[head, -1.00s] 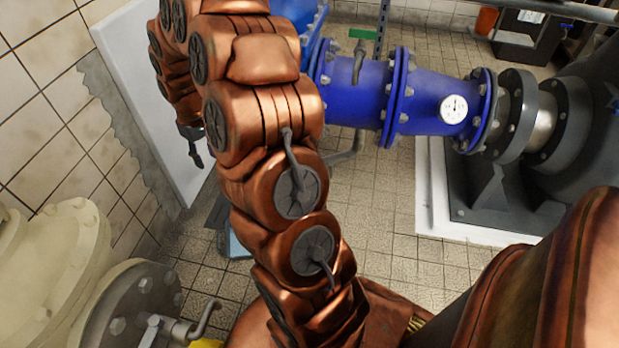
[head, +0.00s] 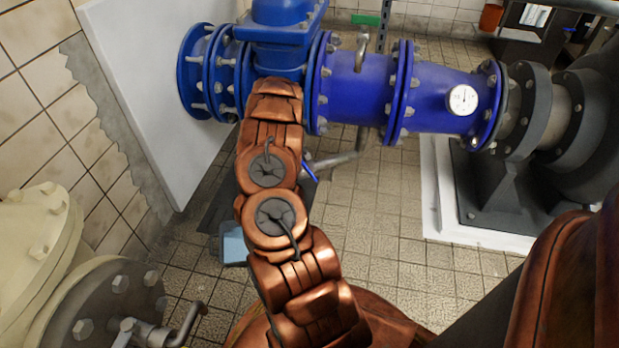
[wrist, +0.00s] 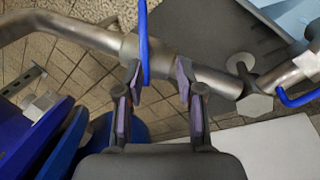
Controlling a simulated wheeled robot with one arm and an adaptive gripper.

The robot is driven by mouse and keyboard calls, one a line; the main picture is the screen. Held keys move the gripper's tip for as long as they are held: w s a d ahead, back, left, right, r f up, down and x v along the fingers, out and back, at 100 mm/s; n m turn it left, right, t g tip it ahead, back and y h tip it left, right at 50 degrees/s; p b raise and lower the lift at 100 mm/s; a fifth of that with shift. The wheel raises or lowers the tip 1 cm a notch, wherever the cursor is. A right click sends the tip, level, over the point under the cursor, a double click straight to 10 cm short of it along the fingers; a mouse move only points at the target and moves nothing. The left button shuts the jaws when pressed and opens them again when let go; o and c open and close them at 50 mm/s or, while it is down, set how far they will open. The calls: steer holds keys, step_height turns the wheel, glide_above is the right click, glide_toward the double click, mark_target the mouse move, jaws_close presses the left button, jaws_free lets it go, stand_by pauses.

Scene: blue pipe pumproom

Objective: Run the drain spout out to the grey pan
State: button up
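A bare steel drain pipe (wrist: 205,72) crosses the wrist view, with a collar in the middle, a bend at left and a fitting (wrist: 255,100) at right. I cannot tell which part is the spout. A blue lever (wrist: 143,38) stands on it; it also shows in the head view (head: 309,172). My gripper (wrist: 158,75) is open, its fingertips apart at the pipe, with the lever's lower end between them, closer to the left finger. Contact is unclear. A flat dark grey pan (wrist: 215,35) lies beyond the pipe. My arm hides the gripper in the head view.
A blue pipe (head: 355,92) with flanges and a gauge runs above the floor to a dark pump. A second small blue handle (wrist: 300,97) is at right in the wrist view. A pale blue container (head: 233,246) is on the floor. Tiled floor lies open at centre.

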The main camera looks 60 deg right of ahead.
mark_target(308, 168)
steer(key=shift+s+d+f, duration=0.75)
steer(key=shift+d+f, duration=0.15)
steer(key=shift+d, duration=0.15)
steer(key=shift+s+d+f+b, duration=0.15)
steer(key=shift+f+b, duration=0.15)
steer(key=shift+b+x, duration=1.55)
steer(key=shift+x, duration=2.05)
steer(key=shift+r, duration=0.1)
jaws_close()
steer(key=shift+d, duration=0.1)
